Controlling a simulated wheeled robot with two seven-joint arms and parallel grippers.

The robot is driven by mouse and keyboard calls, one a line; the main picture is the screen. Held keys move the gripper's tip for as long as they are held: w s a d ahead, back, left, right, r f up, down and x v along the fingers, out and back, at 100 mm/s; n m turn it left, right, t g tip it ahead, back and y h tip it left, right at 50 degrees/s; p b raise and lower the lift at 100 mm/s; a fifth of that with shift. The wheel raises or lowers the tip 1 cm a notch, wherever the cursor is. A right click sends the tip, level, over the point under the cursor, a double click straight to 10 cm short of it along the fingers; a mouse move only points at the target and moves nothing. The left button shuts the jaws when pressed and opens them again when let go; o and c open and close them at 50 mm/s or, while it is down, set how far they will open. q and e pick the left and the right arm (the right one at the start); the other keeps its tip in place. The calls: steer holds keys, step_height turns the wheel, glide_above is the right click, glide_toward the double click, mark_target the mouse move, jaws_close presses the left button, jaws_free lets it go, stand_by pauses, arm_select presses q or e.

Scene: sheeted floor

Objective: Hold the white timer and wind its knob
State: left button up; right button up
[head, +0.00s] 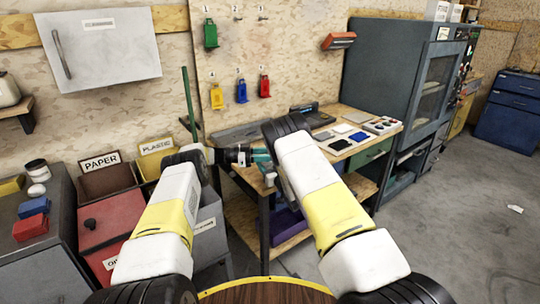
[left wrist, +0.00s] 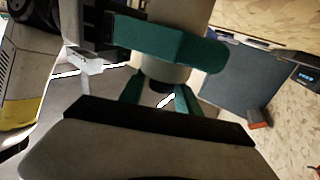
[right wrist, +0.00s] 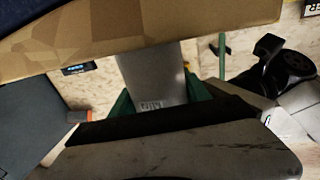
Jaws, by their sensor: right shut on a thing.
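The white timer (right wrist: 152,78) shows in the right wrist view as a pale grey body with "MIN" lettering, between the teal fingers of my right gripper (right wrist: 160,100). My right gripper is shut on it. In the left wrist view a teal bar crosses in front of a pale body (left wrist: 165,72), which has a dark end that may be the knob. My left gripper (left wrist: 158,92) has its teal fingers apart on either side of that dark end, with gaps showing. In the head view the two grippers meet in front of the workbench, and the arms hide most of the timer.
A workbench (head: 352,162) with trays stands behind the grippers, beside a grey cabinet (head: 385,75). Bins labelled PAPER (head: 105,178) and PLASTIC (head: 155,160) stand at the left. A round wooden surface (head: 265,292) is at the bottom. Open floor lies at the right.

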arm_select(q)
steer(key=a, duration=0.7)
steer(key=shift+s+a, duration=0.25)
steer(key=shift+s, duration=0.05)
steer(key=shift+o, duration=0.4)
steer(key=shift+o, duration=1)
steer(key=w+d+n+t+y, duration=0.2)
steer(key=d+n+t, duration=0.3)
steer(key=d, duration=0.5)
steer(key=shift+t, duration=1)
steer(key=shift+w+d, duration=0.1)
steer(key=shift+c, duration=0.2)
